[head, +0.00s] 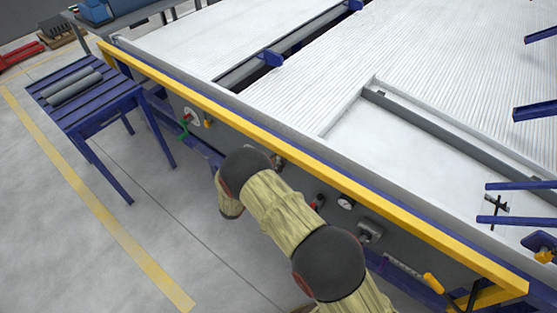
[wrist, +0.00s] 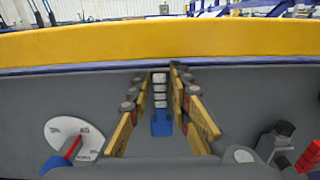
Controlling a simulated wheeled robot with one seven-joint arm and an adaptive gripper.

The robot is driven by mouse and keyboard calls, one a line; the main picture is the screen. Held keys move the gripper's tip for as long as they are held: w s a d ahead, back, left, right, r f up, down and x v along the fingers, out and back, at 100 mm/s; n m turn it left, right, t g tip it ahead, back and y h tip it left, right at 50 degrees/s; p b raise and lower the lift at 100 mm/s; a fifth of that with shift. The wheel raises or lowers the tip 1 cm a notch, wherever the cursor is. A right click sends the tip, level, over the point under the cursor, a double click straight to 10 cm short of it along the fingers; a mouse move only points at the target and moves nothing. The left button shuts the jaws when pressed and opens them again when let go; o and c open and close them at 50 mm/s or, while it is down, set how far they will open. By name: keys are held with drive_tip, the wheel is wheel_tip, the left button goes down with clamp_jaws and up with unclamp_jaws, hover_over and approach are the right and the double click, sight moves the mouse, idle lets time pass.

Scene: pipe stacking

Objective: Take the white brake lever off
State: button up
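In the wrist view, a white ribbed upright piece (wrist: 160,88) with a blue lower part (wrist: 162,123) stands against the grey panel; it appears to be the white brake lever. My gripper (wrist: 161,100) has its two yellow-padded fingers apart, one on each side of this piece. A gap shows on both sides, and I see no finger clearly touching it. In the head view my arm hides the lever, and only a small part of my gripper (head: 278,161) shows beside the panel.
A yellow rail (head: 300,148) runs along the machine's edge above the panel. Left of my gripper is a white round dial (wrist: 74,137) with a red handle. At right are a dark knob (wrist: 280,135) and a red part (wrist: 308,158). A blue table (head: 75,112) holds grey pipes.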

clamp_jaws()
idle(0.6)
